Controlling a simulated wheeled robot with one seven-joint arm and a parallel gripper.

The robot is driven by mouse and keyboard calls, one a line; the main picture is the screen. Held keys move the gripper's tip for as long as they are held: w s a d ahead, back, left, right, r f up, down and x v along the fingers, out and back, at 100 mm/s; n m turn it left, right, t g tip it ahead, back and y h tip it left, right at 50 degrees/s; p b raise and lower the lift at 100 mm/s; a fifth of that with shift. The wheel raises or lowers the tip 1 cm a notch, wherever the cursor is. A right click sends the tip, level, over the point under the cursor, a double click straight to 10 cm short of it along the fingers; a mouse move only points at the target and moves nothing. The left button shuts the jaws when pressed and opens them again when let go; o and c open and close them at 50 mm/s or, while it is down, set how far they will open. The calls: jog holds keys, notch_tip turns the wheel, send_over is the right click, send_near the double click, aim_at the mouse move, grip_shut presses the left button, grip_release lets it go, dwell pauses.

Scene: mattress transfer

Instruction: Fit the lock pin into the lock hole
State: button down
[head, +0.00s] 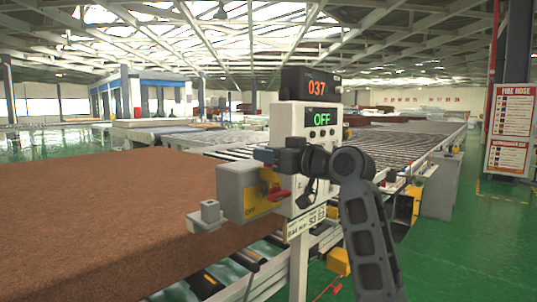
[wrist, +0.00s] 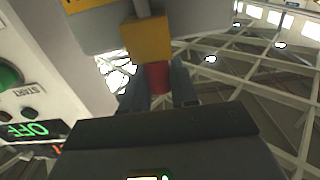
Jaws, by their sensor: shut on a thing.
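My gripper (head: 266,156) is beside the upper right of a grey box (head: 236,188) on the control post. In the wrist view my gripper (wrist: 157,88) has its two dark fingers shut on a red part (wrist: 157,77). A yellow block (wrist: 145,38) and a grey rod (wrist: 142,8) lie in line beyond it; these look like the lock pin. The grey box fills the top of the wrist view. Its yellow plate (head: 252,208) reads OFF, with a red handle (head: 279,194) beside it. I cannot make out the lock hole or whether the rod is in it.
The control panel (head: 290,117) stands close behind my gripper, with displays reading 037 and OFF. A grey bracket (head: 208,215) sticks out left of the box. A large brown mattress (head: 100,210) lies at left. A roller conveyor (head: 400,142) runs behind.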

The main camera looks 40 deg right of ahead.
jog(key=shift+f, duration=0.2)
jog(key=c, duration=0.8)
grip_release()
jog(key=s+b, duration=0.1)
jog(key=s, duration=0.6)
jog(key=shift+s+d, duration=0.1)
jog(key=shift+s, duration=0.3)
